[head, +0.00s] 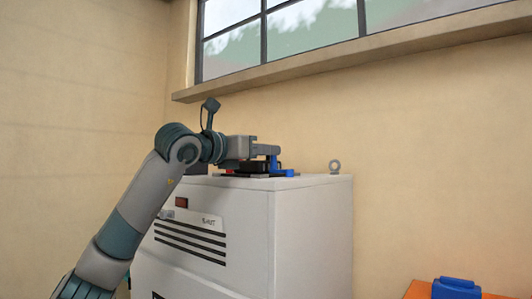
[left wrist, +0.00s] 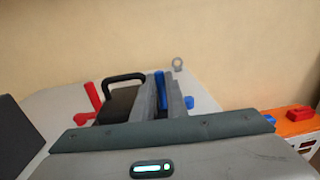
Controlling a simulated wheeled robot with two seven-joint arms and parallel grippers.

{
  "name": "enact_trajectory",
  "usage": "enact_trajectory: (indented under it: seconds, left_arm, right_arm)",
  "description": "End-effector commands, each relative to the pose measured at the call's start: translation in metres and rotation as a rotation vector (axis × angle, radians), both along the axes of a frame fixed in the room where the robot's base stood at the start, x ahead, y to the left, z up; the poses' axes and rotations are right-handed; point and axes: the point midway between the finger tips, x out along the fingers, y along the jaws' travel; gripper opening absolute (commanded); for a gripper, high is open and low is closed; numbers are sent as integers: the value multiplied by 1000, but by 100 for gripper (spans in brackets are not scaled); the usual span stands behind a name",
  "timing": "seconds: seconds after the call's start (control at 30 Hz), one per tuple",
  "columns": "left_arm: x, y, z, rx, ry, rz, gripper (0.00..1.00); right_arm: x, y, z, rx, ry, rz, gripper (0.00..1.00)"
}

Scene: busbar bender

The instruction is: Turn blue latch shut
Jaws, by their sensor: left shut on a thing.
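The blue latch (head: 274,163) is on top of the white machine cabinet, near its front right part. My left gripper (head: 266,150) reaches over the cabinet top and is shut on the blue latch. In the left wrist view the latch (left wrist: 161,98) shows as an upright blue bar between the grey fingers (left wrist: 163,97), with a blue piece also showing to the right. A red latch (left wrist: 92,98) stands to the left of a black part with a handle (left wrist: 122,95). My right gripper is in neither view.
The white cabinet (head: 312,225) has a metal eye ring (head: 335,166) on its top right. An orange surface (head: 420,290) with a blue object (head: 456,288) is at the lower right. A wall and window sill (head: 350,50) are behind.

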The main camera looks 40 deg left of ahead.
Motion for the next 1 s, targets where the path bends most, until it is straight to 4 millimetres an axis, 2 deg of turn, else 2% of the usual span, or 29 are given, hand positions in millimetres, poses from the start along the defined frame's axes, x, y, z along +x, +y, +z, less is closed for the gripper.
enact_trajectory:
  seconds: [0.07, 0.1, 0.17, 1.0]
  left_arm:
    - [0, 0, 1, 0, -2, 1, 0]
    - [0, 0, 1, 0, -2, 1, 17]
    - [0, 0, 1, 0, -2, 1, 31]
    - [-3, 8, -1, -2, 2, 3, 31]
  right_arm:
    - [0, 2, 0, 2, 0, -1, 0]
    - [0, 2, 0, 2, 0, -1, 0]
    - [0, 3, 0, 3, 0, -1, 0]
    - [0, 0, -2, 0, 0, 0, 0]
